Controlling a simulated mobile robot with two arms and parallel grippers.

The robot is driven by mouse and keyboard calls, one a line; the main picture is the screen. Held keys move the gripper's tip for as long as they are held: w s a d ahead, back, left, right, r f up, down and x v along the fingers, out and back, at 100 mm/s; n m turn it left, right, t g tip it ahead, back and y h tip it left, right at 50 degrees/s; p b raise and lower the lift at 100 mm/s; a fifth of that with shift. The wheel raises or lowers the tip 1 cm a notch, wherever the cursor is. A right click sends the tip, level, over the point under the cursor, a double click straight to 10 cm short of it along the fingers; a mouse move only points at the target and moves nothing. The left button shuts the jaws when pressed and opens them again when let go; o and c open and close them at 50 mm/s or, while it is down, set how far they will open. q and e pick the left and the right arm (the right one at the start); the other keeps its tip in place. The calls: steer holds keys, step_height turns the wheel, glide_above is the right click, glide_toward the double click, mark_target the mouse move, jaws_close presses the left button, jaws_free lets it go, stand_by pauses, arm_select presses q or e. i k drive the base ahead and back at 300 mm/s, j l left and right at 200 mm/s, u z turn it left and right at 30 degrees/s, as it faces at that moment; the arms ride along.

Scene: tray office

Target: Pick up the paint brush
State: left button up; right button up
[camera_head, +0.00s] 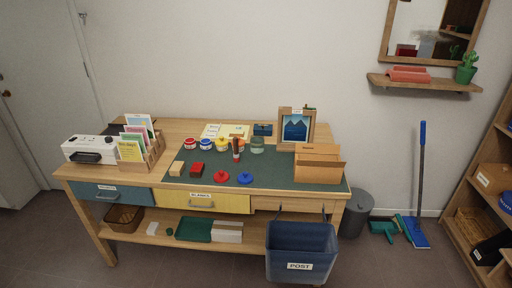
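A small upright or leaning dark red and brown item (236,154) stands near the middle of the dark green mat (275,168) on the wooden desk. It looks like the paint brush, but it is too small to be sure. Neither of my grippers is in view.
A red lid (222,177), a blue lid (245,178) and a red block (196,169) lie on the mat. A card rack (153,153) is left; a wooden file holder (319,168) is right. A blue bin (300,242) marked POST stands at the desk's front right.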

mark_target(235, 140)
steer(key=i+j+z, duration=0.7)
steer(key=i+j, duration=0.2)
